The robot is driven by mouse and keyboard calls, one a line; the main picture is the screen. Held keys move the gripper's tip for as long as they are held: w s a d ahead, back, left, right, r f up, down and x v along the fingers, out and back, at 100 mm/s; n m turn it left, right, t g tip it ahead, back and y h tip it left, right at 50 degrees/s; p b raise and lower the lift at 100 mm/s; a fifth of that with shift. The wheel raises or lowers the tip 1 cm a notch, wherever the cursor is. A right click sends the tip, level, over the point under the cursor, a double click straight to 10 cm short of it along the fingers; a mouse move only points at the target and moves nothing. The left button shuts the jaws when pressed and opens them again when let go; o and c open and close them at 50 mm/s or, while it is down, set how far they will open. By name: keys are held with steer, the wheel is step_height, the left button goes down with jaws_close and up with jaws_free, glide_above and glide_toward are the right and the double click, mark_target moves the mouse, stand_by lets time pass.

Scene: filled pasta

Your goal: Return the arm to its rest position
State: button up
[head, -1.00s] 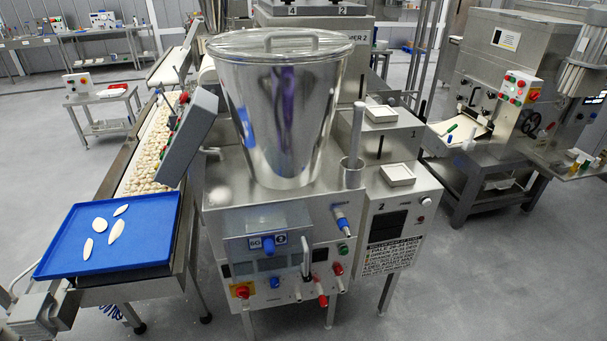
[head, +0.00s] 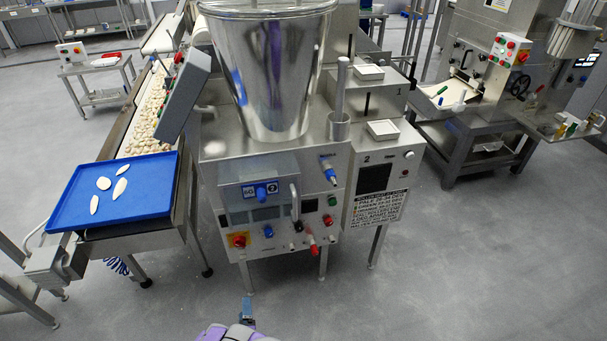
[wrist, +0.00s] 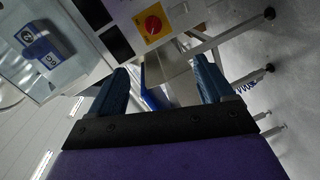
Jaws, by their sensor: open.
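My gripper (wrist: 163,88) shows in the wrist view with its two dark blue fingers spread apart. Nothing is between the fingers. In the head view, the purple end of my arm and a blue part of my gripper (head: 247,309) show at the bottom edge, low in front of the steel machine. My gripper is apart from the machine. Most of the arm is out of the picture.
The steel machine (head: 225,262) with its hopper (head: 268,85) and control panel stands ahead. The floor (head: 440,270) at right is clear.

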steer(key=w+d+r+m+g+h, duration=0.15)
steer(key=w+r+m+g, duration=0.4)
steer(key=w+r, duration=0.65)
steer(key=s+d+r+m+g, duration=0.1)
steer(key=d+r+m+g, duration=0.1)
steer(key=d+r, duration=0.35)
steer(key=d+r+m+g, duration=0.2)
steer(key=d+r+m, duration=0.1)
steer(key=r, duration=0.6)
steer(key=s+d+r+m+g, duration=0.3)
steer(key=s+d+r+g, duration=0.1)
steer(key=s+d+r, duration=1.1)
steer(key=s+d+r+m+g, duration=0.1)
steer(key=s+d+r, duration=0.1)
steer(key=s, duration=0.6)
steer(key=s+d+r+m+g+h, duration=0.1)
steer(key=s+d+r+g, duration=0.1)
steer(key=s, duration=0.6)
steer(key=s+d+r+m+g, duration=0.1)
steer(key=s+d, duration=0.3)
steer(key=s, duration=0.4)
steer(key=shift+s+d+r, duration=0.35)
steer(key=shift+s+r, duration=0.05)
steer(key=shift+r, duration=0.45)
steer(key=shift+m+h, duration=0.25)
